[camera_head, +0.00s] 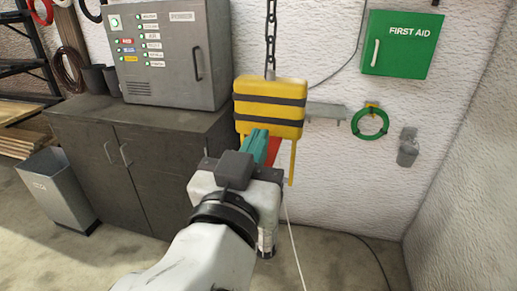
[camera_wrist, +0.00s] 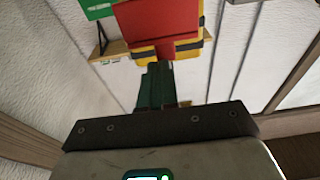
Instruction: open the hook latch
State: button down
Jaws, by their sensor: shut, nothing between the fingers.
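A yellow block with dark bands (camera_head: 270,108) hangs from a chain (camera_head: 271,35) in front of the wall. A red part (camera_head: 274,150) shows below it, beside my gripper, and a thin yellow piece (camera_head: 292,162) hangs down at its right. I cannot tell which part is the hook latch. In the wrist view a red plate (camera_wrist: 158,20) covers much of the yellow block (camera_wrist: 188,50). My gripper (camera_head: 259,134), with teal fingers, is shut and empty at the block's lower edge. Its fingers (camera_wrist: 158,70) point at the red plate; contact cannot be told.
A grey control box (camera_head: 170,55) stands on a dark cabinet (camera_head: 135,165) at the left. A grey bin (camera_head: 60,190) stands beside it. A green first aid box (camera_head: 400,43) and a green coil (camera_head: 370,124) hang on the wall. The floor at the right is mostly clear.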

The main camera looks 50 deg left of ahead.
jog(key=shift+w+a+r, duration=0.1)
jog(key=shift+w+r, duration=0.15)
jog(key=shift+r, duration=0.25)
jog(key=shift+w+a+r, duration=0.1)
jog(key=shift+w+r, duration=0.1)
jog(key=shift+r, duration=0.3)
jog(key=shift+d, duration=0.1)
